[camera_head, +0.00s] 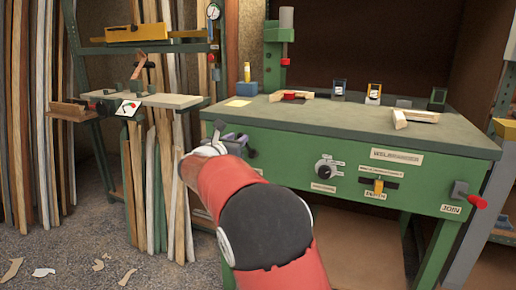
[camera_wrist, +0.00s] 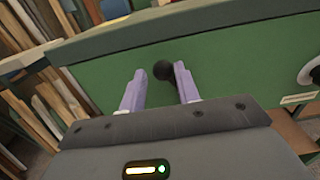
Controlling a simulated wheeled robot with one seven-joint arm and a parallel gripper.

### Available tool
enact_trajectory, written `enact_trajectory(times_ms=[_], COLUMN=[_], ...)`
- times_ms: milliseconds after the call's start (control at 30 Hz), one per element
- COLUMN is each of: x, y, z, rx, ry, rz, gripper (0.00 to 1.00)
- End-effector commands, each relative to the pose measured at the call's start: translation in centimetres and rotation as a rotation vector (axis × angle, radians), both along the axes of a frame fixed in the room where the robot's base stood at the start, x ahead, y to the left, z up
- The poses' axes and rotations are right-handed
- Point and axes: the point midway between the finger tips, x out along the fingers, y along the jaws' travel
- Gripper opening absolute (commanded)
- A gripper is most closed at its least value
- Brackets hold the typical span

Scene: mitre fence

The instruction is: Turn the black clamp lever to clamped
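A round black knob (camera_wrist: 162,70), seemingly the end of the black clamp lever, shows in the wrist view against the green front panel of the bench (camera_wrist: 215,70). My gripper (camera_wrist: 157,76) is open, with its two pale purple fingers on either side of the knob. The knob looks nearer the right finger; I cannot tell whether they touch or how deep it sits between them. In the head view my gripper (camera_head: 237,143) is at the bench's left front corner, partly behind my red arm. The lever's shaft and pivot are hidden.
The bench front carries a round dial (camera_head: 325,168), a yellow switch (camera_head: 378,187) and a red-handled lever (camera_head: 468,195). Wood pieces (camera_head: 415,117) lie on top. A smaller stand with a fence (camera_head: 150,99) and upright timber strips (camera_head: 160,190) are at left.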

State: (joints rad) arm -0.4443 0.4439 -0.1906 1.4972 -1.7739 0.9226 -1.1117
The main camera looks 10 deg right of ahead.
Motion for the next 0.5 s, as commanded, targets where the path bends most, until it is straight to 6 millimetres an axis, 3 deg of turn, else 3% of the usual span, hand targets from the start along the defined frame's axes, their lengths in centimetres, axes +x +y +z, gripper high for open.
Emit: enact_trajectory(times_ms=[500], x=[0.37], y=[0.52], z=[-0.29], rx=[0.001], ry=[-0.001], rz=[0.001], gripper=[0.32])
